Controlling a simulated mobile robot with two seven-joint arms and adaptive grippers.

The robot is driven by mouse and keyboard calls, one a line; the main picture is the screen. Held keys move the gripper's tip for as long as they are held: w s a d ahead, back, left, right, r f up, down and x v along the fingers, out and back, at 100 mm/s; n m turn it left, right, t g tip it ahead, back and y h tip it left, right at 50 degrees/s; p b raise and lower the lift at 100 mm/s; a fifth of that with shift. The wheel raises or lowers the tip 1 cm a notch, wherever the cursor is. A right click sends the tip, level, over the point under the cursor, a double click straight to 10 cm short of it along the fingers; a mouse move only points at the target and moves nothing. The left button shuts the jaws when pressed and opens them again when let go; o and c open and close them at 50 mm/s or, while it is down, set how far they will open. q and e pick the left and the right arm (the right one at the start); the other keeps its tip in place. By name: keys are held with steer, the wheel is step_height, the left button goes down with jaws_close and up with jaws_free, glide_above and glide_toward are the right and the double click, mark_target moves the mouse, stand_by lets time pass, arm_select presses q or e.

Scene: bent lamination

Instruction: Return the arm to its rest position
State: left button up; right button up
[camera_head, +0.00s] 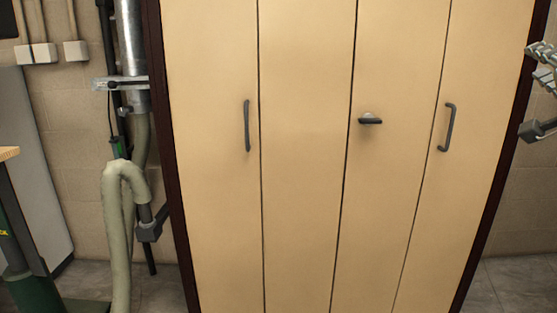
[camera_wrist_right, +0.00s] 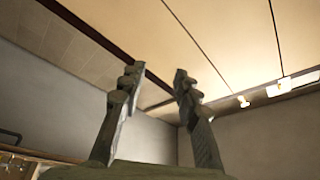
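My right gripper (camera_head: 541,66) shows at the right edge of the head view, cut off by the frame, beside the right side of the wooden cabinet (camera_head: 305,160). In the right wrist view, the two ridged grey fingers of my right gripper (camera_wrist_right: 157,80) stand apart with nothing between them, so it is open and empty. My left gripper is in neither view.
The tall cabinet has closed tan panels, a left handle (camera_head: 247,126), a right handle (camera_head: 447,128) and a dark latch (camera_head: 370,120). A pale hose (camera_head: 120,220) and metal pipe (camera_head: 130,45) stand left. Grey floor (camera_head: 510,285) shows clear at lower right.

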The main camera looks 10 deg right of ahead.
steer(key=w+f+n+g+y, duration=0.2)
steer(key=w+f+n, duration=0.3)
steer(key=f, duration=0.5)
steer(key=w+f+n+g+y, duration=0.1)
steer(key=w+f+n+g, duration=0.1)
steer(key=w+f, duration=0.65)
steer(key=s+a+f+n+g+y, duration=0.1)
steer(key=s+f+n+g, duration=0.2)
steer(key=f, duration=1.4)
steer(key=s+f+n+g+y, duration=0.15)
steer(key=f+n, duration=0.25)
steer(key=f, duration=1.2)
steer(key=s+a+f+n+g, duration=0.2)
steer(key=s+f+n+g, duration=0.15)
steer(key=s+f, duration=1)
steer(key=s+a+f+n+g, duration=0.25)
steer(key=s+f+n, duration=0.25)
steer(key=s+f, duration=0.85)
steer(key=a+f+m+y, duration=0.1)
steer(key=a+f, duration=0.2)
steer(key=a, duration=0.4)
steer(key=a+f+m+g+y, duration=0.1)
steer(key=a+f, duration=0.1)
steer(key=a, duration=0.5)
steer(key=a+f+m+y, duration=0.1)
steer(key=a+f+y, duration=0.1)
steer(key=a, duration=0.5)
steer(key=shift+f, duration=0.85)
